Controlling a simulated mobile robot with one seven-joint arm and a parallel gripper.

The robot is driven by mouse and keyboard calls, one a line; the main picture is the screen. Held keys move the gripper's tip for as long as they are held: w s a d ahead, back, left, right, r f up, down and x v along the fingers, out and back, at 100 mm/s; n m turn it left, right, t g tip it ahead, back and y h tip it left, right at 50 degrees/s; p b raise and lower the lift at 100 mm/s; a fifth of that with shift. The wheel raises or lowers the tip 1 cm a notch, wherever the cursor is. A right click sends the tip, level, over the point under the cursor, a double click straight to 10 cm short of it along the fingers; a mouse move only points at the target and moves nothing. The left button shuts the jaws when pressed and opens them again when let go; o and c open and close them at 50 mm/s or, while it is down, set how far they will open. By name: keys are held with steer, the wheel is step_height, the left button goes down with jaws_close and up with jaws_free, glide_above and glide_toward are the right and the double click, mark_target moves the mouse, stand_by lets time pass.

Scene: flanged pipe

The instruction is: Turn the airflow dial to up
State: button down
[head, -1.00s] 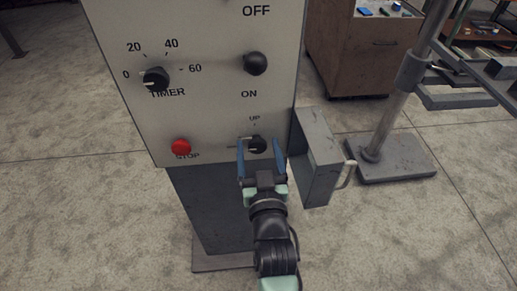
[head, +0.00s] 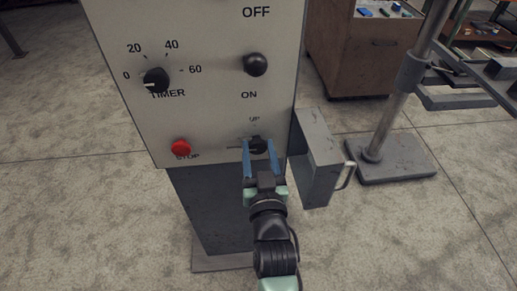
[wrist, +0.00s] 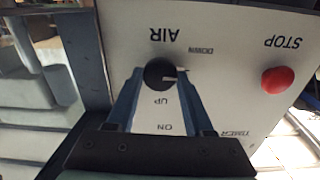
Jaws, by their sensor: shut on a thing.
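The airflow dial (wrist: 159,72) is a small round black knob with a white pointer line, low on the pale control panel (head: 205,110). In the wrist view, the panel lettering is upside down; UP is just below the dial and DOWN lies up and to its right. The pointer points right there, away from UP. My gripper (head: 258,148) reaches the dial from below, with its two blue fingers on either side of it. The gripper also shows in the wrist view (wrist: 160,80), its jaws shut on the dial. The fingers partly hide the dial and its left label in the head view.
A red STOP button (head: 181,147) is left of the dial. The timer dial (head: 156,80) and a black ON/OFF knob (head: 256,64) are above. A grey box with a handle (head: 318,160) juts out close to the right. Open floor lies left.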

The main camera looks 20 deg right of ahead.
steer(key=m+p, duration=0.1)
steer(key=m, duration=0.3)
steer(key=shift+d+m, duration=0.1)
steer(key=shift+m, duration=0.3)
steer(key=m+p, duration=0.1)
steer(key=m, duration=0.3)
steer(key=shift+m, duration=0.3)
steer(key=m, duration=0.4)
steer(key=shift+f+p, duration=0.15)
steer(key=shift+p, duration=0.25)
steer(key=shift+d+m, duration=0.1)
steer(key=shift+m, duration=1.9)
steer(key=shift+f, duration=0.1)
steer(key=shift+c, duration=1.5)
jaws_free()
